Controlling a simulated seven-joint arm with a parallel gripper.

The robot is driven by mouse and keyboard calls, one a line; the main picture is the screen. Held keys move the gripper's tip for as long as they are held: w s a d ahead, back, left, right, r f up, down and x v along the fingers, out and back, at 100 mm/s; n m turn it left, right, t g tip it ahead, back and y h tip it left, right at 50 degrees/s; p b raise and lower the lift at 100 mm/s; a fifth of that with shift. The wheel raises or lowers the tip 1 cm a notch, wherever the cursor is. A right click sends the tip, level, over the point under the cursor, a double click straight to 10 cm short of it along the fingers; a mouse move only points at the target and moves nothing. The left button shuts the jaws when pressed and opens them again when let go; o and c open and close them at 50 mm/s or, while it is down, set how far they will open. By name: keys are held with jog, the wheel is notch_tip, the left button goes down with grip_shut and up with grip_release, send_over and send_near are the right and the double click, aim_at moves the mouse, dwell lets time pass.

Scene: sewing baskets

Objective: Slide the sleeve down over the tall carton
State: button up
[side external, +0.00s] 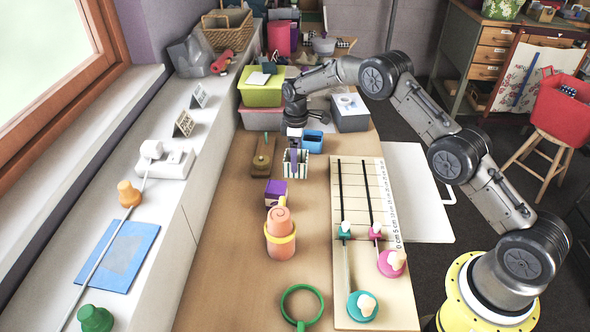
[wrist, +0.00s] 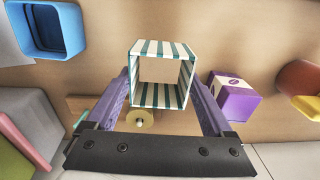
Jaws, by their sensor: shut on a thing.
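The sleeve (side external: 303,160) is a square tube with green and white stripes, open at both ends. My gripper (side external: 294,152) is shut on it, one purple finger on each side in the wrist view (wrist: 162,92). Bare tabletop shows through the sleeve (wrist: 180,49), so nothing is inside it. The purple carton (side external: 274,194) stands upright on the table, in front of and slightly left of the sleeve in the side view. In the wrist view the carton (wrist: 236,100) is just right of the sleeve, beside the right finger and apart from the sleeve.
An orange jar (side external: 280,240) stands in front of the carton. A blue open box (side external: 312,141) is behind the sleeve, and a wooden stand (side external: 263,158) is to its left. A ruled board (side external: 362,190) with cords lies to the right.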

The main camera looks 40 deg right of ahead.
notch_tip(320, 180, up, 16)
send_over(276, 186)
notch_tip(276, 186, down, 4)
jog(key=shift+m, duration=0.3)
jog(key=shift+a+f, duration=0.1)
jog(key=shift+f, duration=3.3)
jog(key=shift+f, duration=4.05)
jog(key=o, duration=1.5)
notch_tip(276, 186, up, 14)
jog(key=shift+f, duration=0.1)
